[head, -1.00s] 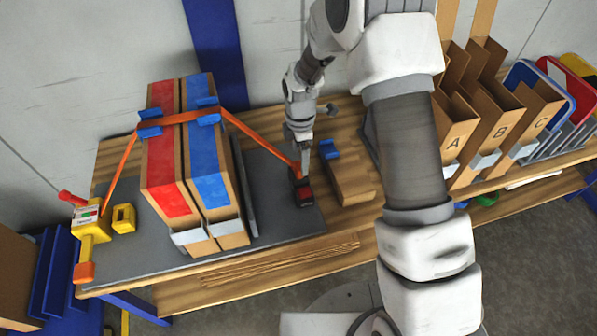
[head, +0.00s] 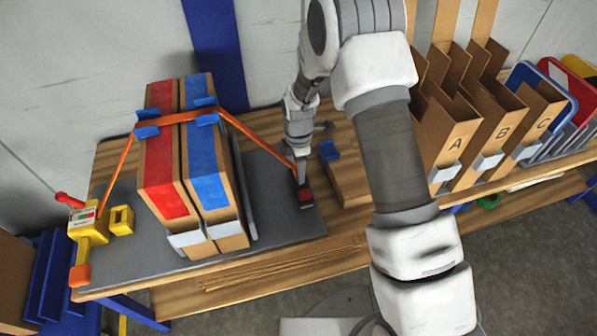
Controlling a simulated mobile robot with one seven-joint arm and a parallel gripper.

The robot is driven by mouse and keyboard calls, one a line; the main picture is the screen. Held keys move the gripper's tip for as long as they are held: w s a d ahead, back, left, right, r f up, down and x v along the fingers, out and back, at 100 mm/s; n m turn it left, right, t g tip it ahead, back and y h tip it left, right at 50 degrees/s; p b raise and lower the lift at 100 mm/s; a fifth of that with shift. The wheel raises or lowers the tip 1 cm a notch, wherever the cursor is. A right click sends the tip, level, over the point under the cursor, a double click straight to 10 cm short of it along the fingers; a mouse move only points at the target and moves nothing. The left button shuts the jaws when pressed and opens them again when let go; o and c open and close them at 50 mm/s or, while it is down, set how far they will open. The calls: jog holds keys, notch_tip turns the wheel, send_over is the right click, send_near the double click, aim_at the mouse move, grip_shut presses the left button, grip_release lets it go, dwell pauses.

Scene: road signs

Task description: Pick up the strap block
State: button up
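An orange strap (head: 252,136) runs over two tall boxes, one with a red band (head: 163,160) and one with a blue band (head: 208,160). Its right end comes down to a small dark block with a red top (head: 304,196) on the grey mat (head: 276,226). A small yellow block (head: 121,220) lies beside the yellow tensioner (head: 88,226) at the left. I cannot tell for certain which block is the strap block. My gripper (head: 301,178) points down at the red-topped block, its tips at or just above it. The finger gap is not visible.
A wooden block with a blue piece (head: 345,178) lies close to the right of my gripper. Card holders marked A, B and C (head: 490,125) and a rack of signs (head: 555,100) stand further right. The mat's front part is mostly clear.

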grip_shut()
jog(key=shift+r, duration=0.6)
jog(key=r, duration=0.2)
jog(key=d+r+p, duration=0.1)
jog(key=shift+s+r, duration=0.15)
jog(key=shift+r, duration=0.2)
jog(key=s+d+r+p, duration=0.2)
jog(key=s+d+r, duration=0.3)
jog(key=d, duration=0.4)
jog(key=shift+s+r, duration=0.25)
jog(key=shift+r, duration=0.3)
jog(key=shift+d, duration=0.1)
